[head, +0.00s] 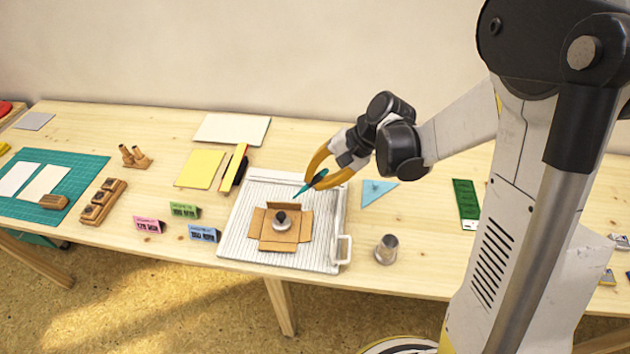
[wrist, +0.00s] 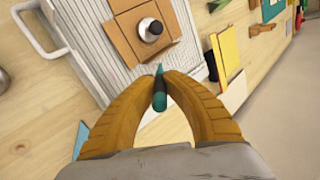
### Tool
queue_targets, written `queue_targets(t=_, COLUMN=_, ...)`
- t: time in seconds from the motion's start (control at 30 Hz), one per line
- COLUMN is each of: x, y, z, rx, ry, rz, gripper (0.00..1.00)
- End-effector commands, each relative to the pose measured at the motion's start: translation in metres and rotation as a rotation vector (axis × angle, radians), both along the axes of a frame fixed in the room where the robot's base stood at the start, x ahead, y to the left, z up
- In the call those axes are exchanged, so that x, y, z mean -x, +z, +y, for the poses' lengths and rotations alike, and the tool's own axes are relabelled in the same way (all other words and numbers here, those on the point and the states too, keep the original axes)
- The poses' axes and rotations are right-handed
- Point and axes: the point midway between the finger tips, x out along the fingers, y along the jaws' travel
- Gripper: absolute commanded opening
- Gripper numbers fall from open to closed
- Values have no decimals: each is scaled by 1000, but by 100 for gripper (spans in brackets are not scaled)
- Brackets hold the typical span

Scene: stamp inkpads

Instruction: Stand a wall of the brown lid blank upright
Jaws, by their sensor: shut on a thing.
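The brown lid blank (head: 264,232) lies on the ribbed white board (head: 322,250), with flaps spread on its sides. Its back flap (head: 283,206) looks raised in the head view; the left, right and front flaps look flat or nearly flat. A round weight with a dark knob (head: 282,221) stands on its middle. My gripper (head: 318,183) is shut on a teal pointed tool (head: 304,188) above the board's back right part. In the wrist view the tool (wrist: 160,92) points toward the blank (wrist: 124,40), apart from it in the picture.
A metal cup (head: 386,250) stands right of the board, a teal triangle (head: 378,191) behind it. Small folded cards (head: 184,210) stand left of the board. Yellow sheets (head: 200,168) and a pale pad (head: 231,129) lie behind.

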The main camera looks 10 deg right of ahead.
Motion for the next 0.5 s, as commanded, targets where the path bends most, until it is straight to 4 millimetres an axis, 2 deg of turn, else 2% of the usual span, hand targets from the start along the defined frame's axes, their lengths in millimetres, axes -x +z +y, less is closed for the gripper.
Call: queue_targets(t=0.5, x=-4, y=42, z=-1, rx=0, ry=0, rz=0, gripper=0)
